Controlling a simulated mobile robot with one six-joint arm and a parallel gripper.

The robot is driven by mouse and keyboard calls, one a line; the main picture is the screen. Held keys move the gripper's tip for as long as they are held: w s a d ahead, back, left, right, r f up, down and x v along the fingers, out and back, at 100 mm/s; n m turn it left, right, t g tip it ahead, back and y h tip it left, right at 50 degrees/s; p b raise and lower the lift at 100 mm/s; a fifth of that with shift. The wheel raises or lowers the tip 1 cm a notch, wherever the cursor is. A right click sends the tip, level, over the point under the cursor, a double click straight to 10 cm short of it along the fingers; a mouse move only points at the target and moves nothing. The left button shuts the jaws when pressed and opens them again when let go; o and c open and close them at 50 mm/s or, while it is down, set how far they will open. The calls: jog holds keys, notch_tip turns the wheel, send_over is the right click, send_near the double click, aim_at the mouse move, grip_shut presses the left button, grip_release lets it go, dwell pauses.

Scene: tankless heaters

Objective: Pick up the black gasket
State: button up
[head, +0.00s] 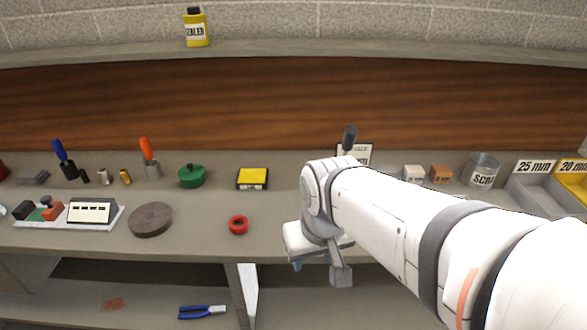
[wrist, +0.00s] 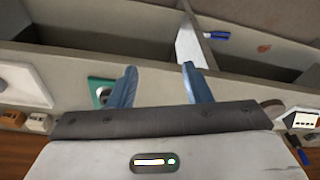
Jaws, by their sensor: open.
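I cannot make out a black gasket for certain in either view. In the wrist view, a teal square piece with a grey-and-dark round part (wrist: 101,92) lies beside the left finger, which partly covers it; I cannot tell whether this is the gasket. My gripper (wrist: 160,85) is open, with two blue fingers apart and nothing between them. In the head view my gripper (head: 311,263) is at the front edge of the bench, and my arm hides the bench behind it.
The bench holds a red ring (head: 238,225), brown disc (head: 150,220), yellow-topped box (head: 252,178), green pot (head: 191,177), scrap can (head: 482,171) and labelled bins (head: 530,190). Blue-handled pliers (head: 202,312) lie on the lower shelf. The bench around the red ring is clear.

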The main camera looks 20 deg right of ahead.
jog(key=o, duration=0.5)
jog(key=shift+m+t, duration=0.3)
jog(key=shift+t, duration=0.2)
jog(key=w+d+b, duration=0.1)
jog(key=w, duration=0.1)
jog(key=w+d+f, duration=0.1)
jog(key=w+d, duration=0.1)
jog(key=w, duration=0.1)
jog(key=w+d+f+b, duration=0.1)
jog(key=w+d, duration=0.1)
jog(key=w, duration=0.1)
jog(key=shift+w+d+b, duration=0.15)
jog(key=shift+d+b, duration=0.05)
jog(key=shift+b, duration=0.1)
jog(key=shift+c, duration=0.2)
jog(key=shift+o, duration=1)
jog(key=w+d+f+t+b, duration=0.1)
jog(key=w+d+f+b, duration=0.1)
jog(key=w+d, duration=0.5)
jog(key=shift+w+d+f, duration=0.2)
jog(key=shift+d+f, duration=0.05)
jog(key=shift+d, duration=0.6)
jog(key=shift+d+x, duration=0.2)
jog(key=shift+x, duration=1.7)
jog(key=shift+d+x, duration=0.15)
jog(key=shift+x, duration=1.75)
